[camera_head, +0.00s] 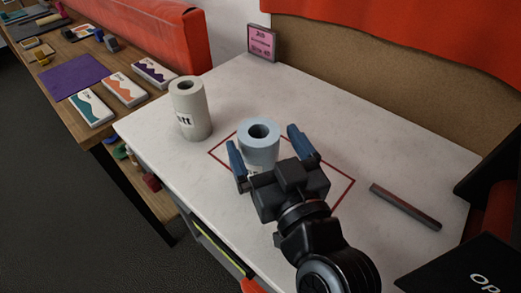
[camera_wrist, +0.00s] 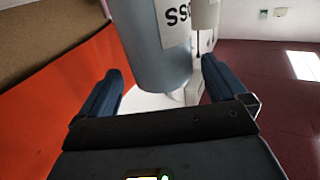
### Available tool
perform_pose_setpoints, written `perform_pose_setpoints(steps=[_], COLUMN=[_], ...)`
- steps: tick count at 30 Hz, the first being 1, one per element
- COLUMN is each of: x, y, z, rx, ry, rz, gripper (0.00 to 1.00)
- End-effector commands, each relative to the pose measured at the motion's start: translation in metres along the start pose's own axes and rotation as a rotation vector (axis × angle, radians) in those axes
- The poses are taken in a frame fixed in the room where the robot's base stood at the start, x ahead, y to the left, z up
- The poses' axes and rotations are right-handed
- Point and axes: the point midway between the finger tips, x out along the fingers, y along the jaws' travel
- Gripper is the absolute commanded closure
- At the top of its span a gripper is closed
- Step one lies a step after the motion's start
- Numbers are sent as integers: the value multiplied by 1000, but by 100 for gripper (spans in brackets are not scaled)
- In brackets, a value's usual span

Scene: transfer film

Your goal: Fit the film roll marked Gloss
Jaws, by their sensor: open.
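A light blue roll (camera_head: 259,139) with a hollow core stands upright inside the red outline on the white worktop. In the wrist view the blue roll (camera_wrist: 158,62) carries a white label of which "ss" can be read. My gripper (camera_head: 262,137) is open, with one blue finger on each side of this roll; I cannot tell whether either finger touches it. A cream roll (camera_head: 189,112) stands upright to the left, its label partly turned away and ending in "tt". Part of a cream roll also shows behind the blue one in the wrist view (camera_wrist: 205,14).
A dark bar (camera_head: 405,206) lies on the worktop (camera_head: 345,120) at the right. A pink sign (camera_head: 262,43) stands at the back edge. A wooden bench (camera_head: 165,100) with boxes and a purple mat (camera_head: 75,80) is at the left. A black panel is at the lower right.

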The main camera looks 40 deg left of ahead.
Motion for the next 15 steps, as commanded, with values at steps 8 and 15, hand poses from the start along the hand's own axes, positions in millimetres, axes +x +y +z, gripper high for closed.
perform_pose_setpoints(steps=[8, 15], x=[38, 50], y=[-2, -2], z=[-4, -1], rx=[0, 0], ry=[-1, -1], rz=[0, 1], gripper=[2, 2])
